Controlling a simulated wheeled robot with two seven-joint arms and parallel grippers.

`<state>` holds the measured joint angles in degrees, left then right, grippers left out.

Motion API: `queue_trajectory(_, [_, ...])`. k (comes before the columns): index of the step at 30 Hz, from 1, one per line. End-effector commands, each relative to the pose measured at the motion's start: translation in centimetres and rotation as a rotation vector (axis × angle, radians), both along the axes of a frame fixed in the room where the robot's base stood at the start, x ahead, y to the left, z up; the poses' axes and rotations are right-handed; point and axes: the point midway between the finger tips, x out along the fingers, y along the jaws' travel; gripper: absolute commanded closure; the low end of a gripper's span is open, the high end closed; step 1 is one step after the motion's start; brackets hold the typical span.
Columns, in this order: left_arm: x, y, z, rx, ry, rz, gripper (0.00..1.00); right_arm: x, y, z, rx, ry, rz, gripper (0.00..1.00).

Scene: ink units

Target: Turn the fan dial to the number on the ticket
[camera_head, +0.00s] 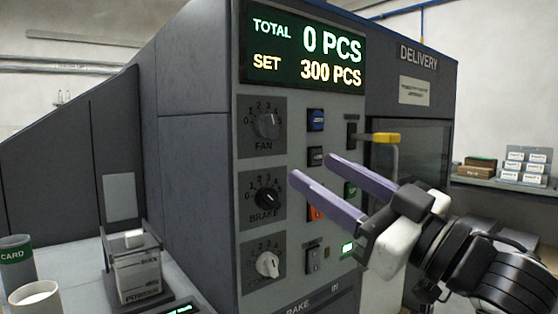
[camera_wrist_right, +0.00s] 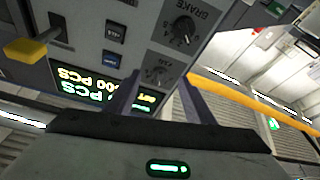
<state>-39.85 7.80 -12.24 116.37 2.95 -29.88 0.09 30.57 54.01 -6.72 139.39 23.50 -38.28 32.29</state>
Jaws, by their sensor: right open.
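The fan dial (camera_head: 267,124) is a grey knob on a dark plate with numbers around it, at the upper left of the machine's control panel. It also shows upside down in the right wrist view (camera_wrist_right: 158,73), beyond the gap between my fingers. I cannot read where its pointer stands. My right gripper (camera_head: 312,167) has purple fingers, open and empty; they appear in front of the panel, right of and below the fan dial, apart from it. I cannot make out a ticket in either view. My left gripper is not in view.
The black brake dial (camera_head: 267,198) and a pale dial (camera_head: 267,264) sit below the fan dial. Buttons (camera_head: 316,120) and a yellow-handled lever (camera_head: 380,139) lie to the right. The display (camera_head: 305,53) reads 0 and 300 PCS.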

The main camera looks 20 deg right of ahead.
Motion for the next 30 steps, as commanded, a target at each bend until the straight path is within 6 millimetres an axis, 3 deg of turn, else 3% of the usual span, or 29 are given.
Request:
queue_trajectory(3, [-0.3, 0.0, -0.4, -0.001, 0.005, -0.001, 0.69, -1.3, 0.3, 1.9, -0.009, -0.047, 0.014, 0.51])
queue_trajectory(6, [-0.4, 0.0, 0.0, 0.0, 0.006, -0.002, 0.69, -1.1, 0.6, 2.7, -0.007, -0.056, 0.017, 0.51])
queue_trajectory(15, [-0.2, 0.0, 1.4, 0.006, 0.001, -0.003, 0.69, 3.2, 2.7, 4.8, -0.005, -0.056, 0.019, 0.51])
queue_trajectory(21, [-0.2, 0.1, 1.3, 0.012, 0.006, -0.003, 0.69, 5.9, 3.9, 5.7, -0.006, -0.054, 0.017, 0.51])
queue_trajectory(30, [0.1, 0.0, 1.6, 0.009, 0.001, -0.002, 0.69, 7.0, 4.6, 6.1, -0.01, -0.055, 0.016, 0.51])
